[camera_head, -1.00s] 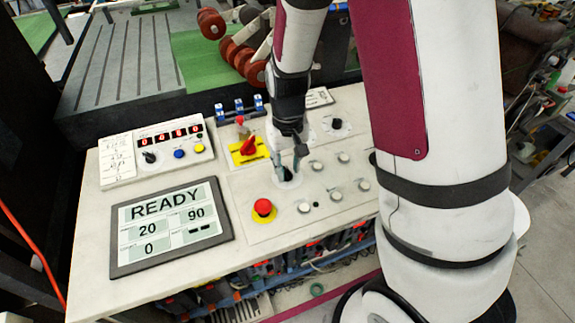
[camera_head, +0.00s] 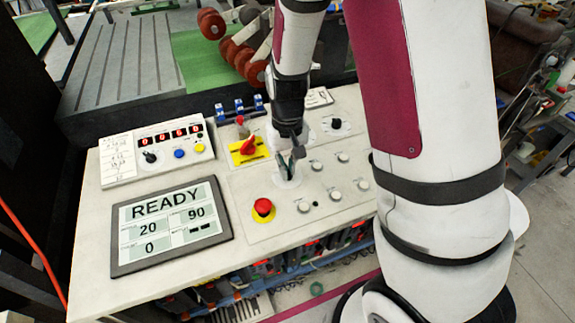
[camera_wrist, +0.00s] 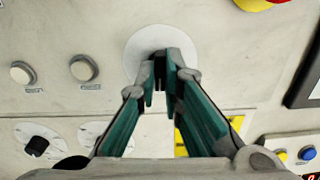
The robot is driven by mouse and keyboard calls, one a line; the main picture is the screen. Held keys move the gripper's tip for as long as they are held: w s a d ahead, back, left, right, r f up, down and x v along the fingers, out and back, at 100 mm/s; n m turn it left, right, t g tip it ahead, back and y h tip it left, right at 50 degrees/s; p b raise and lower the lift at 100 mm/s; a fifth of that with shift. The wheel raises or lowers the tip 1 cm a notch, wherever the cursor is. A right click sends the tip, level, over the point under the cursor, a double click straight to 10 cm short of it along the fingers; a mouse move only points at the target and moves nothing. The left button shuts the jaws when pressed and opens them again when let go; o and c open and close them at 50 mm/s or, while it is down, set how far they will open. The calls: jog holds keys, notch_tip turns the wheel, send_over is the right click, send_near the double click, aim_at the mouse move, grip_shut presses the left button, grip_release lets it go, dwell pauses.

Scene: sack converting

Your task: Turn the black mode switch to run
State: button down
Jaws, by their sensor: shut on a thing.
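The black mode switch stands on a round white plate (camera_head: 287,183) on the sloped panel, which also shows in the wrist view (camera_wrist: 136,52). My gripper (camera_head: 290,172) points down over this plate. In the wrist view its green-sided fingers (camera_wrist: 164,66) come together over the plate and are shut on the switch. The fingers hide nearly all of the switch, so I cannot tell which way it points.
A red emergency button (camera_head: 263,207) is in front and left of my gripper. A red rotary switch on a yellow plate (camera_head: 248,150) is behind left. Several white buttons (camera_head: 335,195) lie to the right. A READY display (camera_head: 170,225) is at left.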

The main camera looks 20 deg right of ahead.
jog(key=m+p, duration=0.1)
jog(key=m, duration=0.3)
jog(key=shift+m+p, duration=0.8)
jog(key=shift+m, duration=1.3)
jog(key=shift+w, duration=0.1)
jog(key=c, duration=1.7)
grip_release()
notch_tip(320, 180, up, 12)
jog(key=shift+r, duration=0.1)
jog(key=s+r+n+t, duration=0.2)
jog(key=s+r+n, duration=0.1)
jog(key=s+r, duration=0.3)
jog(key=s+r+n+t, duration=0.1)
jog(key=s+r+n, duration=0.2)
jog(key=s+r, duration=0.3)
jog(key=s+r+n+t, duration=0.2)
jog(key=s+r+n, duration=0.1)
jog(key=s+r, duration=0.3)
jog(key=shift+s+r+t, duration=0.1)
jog(key=shift+s+t, duration=0.2)
jog(key=shift+s, duration=0.95)
